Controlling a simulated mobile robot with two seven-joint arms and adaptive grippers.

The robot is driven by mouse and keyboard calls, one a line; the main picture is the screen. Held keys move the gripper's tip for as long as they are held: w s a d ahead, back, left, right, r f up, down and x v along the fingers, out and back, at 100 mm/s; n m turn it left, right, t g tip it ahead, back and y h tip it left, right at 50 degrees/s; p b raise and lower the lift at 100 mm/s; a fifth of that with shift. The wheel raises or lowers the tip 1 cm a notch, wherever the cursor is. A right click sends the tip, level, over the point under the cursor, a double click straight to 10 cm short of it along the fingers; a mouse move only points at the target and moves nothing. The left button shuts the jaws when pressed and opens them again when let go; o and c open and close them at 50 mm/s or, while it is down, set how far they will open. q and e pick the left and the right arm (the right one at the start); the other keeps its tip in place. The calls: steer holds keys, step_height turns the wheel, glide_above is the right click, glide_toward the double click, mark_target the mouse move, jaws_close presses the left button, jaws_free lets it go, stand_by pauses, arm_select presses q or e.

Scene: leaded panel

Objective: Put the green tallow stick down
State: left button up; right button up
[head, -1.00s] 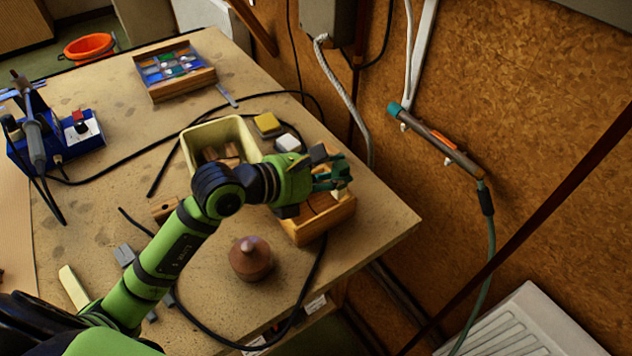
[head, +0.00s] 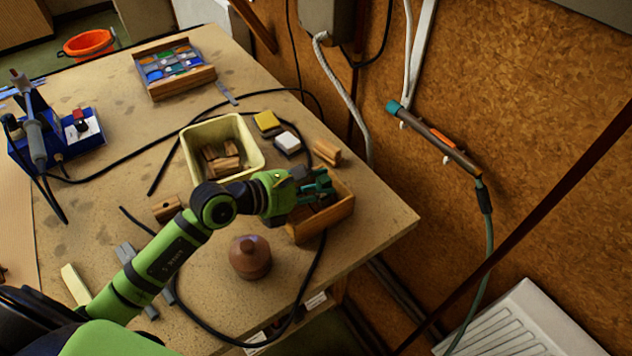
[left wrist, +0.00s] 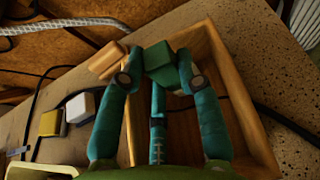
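The green tallow stick (left wrist: 160,62) is a short dark green block between the fingertips of my left gripper (left wrist: 158,72) in the left wrist view. The teal fingers close on it from both sides. In the head view my left gripper (head: 320,186) is over the far part of an open wooden box (head: 331,221) near the table's right edge. The box walls also show in the left wrist view (left wrist: 240,100). I cannot tell whether the stick touches the box. My right gripper is not in view.
A wooden block (head: 327,152), a white block (head: 288,142) and a yellow block (head: 267,122) lie behind the box. A cream bin (head: 192,150) holds wooden pieces. A brown knobbed object (head: 250,258) stands in front. Black cables cross the table (head: 375,225).

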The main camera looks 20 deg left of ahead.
arm_select(q)
steer(key=shift+o, duration=0.2)
steer(key=shift+r, duration=0.25)
steer(key=b+v, duration=0.2)
steer(key=v, duration=1)
steer(key=shift+b, duration=0.4)
